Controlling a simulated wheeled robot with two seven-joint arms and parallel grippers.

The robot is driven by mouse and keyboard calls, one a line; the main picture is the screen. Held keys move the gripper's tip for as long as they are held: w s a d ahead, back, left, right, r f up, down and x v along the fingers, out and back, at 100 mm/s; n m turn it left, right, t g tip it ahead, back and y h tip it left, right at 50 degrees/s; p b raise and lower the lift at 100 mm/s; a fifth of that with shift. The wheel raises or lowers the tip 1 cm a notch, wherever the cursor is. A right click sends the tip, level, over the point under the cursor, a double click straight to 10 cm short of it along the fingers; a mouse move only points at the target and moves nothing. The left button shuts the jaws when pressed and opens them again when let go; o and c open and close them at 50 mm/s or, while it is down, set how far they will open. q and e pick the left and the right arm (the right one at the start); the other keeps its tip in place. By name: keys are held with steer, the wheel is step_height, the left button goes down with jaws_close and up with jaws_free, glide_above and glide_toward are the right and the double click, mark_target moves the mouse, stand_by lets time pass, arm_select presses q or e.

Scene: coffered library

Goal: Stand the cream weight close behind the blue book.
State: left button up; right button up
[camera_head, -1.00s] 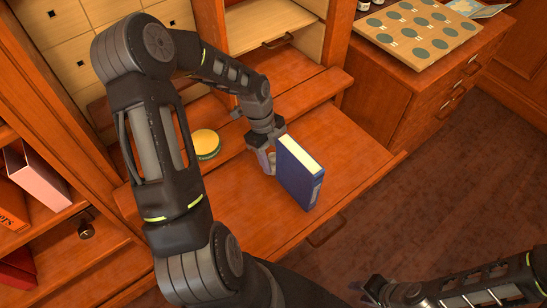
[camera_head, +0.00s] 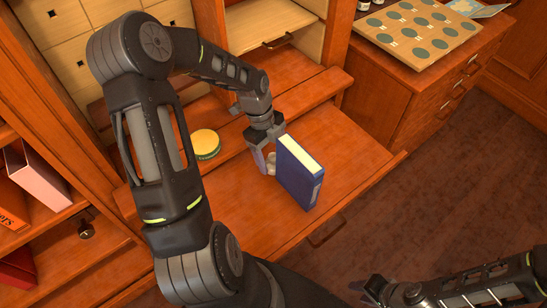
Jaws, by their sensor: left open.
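The blue book (camera_head: 301,177) stands upright on the wooden desk board, its cream page edges facing up. The cream weight (camera_head: 271,163) shows only in part, low beside the left face of the book. The gripper and the book hide the rest of it, and I cannot tell whether it touches the book. My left gripper (camera_head: 264,158) is open, pointing down around or right beside the weight. My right gripper (camera_head: 368,291) is at the bottom edge, away from the desk; its jaw opening is unclear.
A round yellow-topped green tin (camera_head: 205,144) sits on the board left of the gripper. Open shelf compartments rise behind. A cabinet with a board of round discs (camera_head: 420,32) stands at the back right. The board's front right is clear.

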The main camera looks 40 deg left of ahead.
arm_select(q)
steer(key=v, duration=1.1)
steer(key=shift+d, duration=0.1)
